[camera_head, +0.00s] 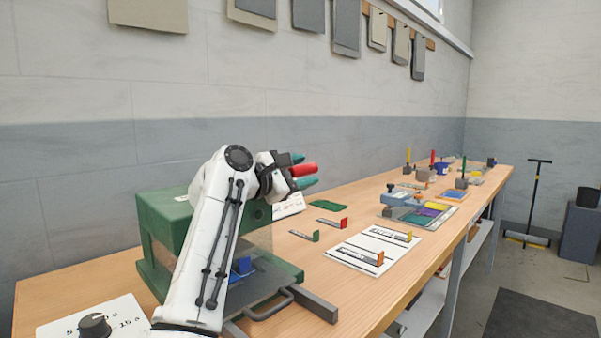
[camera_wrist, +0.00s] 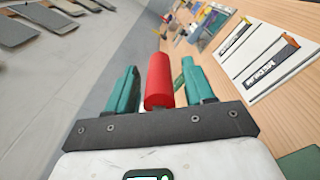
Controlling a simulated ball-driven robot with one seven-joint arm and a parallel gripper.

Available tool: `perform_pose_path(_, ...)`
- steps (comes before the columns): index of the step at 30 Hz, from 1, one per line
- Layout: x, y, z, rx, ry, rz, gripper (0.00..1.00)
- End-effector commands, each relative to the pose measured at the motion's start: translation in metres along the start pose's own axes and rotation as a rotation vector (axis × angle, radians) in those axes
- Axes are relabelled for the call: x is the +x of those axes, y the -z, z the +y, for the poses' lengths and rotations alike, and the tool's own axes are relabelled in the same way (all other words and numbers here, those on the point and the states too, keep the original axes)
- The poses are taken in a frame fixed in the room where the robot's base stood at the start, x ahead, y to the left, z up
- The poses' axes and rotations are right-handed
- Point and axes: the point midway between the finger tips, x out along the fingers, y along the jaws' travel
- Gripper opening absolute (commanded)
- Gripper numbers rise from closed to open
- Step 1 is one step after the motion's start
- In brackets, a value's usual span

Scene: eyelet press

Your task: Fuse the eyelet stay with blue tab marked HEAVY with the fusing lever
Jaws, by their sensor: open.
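The green press (camera_head: 165,212) stands at the near left of the bench, partly hidden behind my arm. A blue tab (camera_head: 241,266) shows low inside it, above the dark bed; the stay under it is mostly hidden and no HEAVY marking is readable. The red grip of the fusing lever (camera_wrist: 159,80) lies between the two teal fingers of my gripper (camera_wrist: 160,88). The fingers are open, one on each side of the red grip, with gaps visible. In the head view my gripper (camera_head: 303,170) is beside the press top, to its right.
A white card (camera_head: 372,248) holds strips with orange and yellow tabs. A dial plate (camera_head: 95,325) is at the near left. A dark U-shaped handle (camera_head: 270,305) sticks out at the press front. More fixtures stand farther along.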

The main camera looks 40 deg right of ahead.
Motion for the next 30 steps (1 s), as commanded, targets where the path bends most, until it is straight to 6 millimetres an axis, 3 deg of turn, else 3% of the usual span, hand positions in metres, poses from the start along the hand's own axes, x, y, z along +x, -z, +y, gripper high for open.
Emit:
perform_pose_path(5,-0.008,0.001,0.001,0.000,-0.002,0.001,0.53)
perform_pose_path(21,-0.098,0.001,0.000,0.000,-0.001,0.001,0.53)
perform_pose_path(30,-0.109,0.000,0.000,0.000,0.000,0.000,0.53)
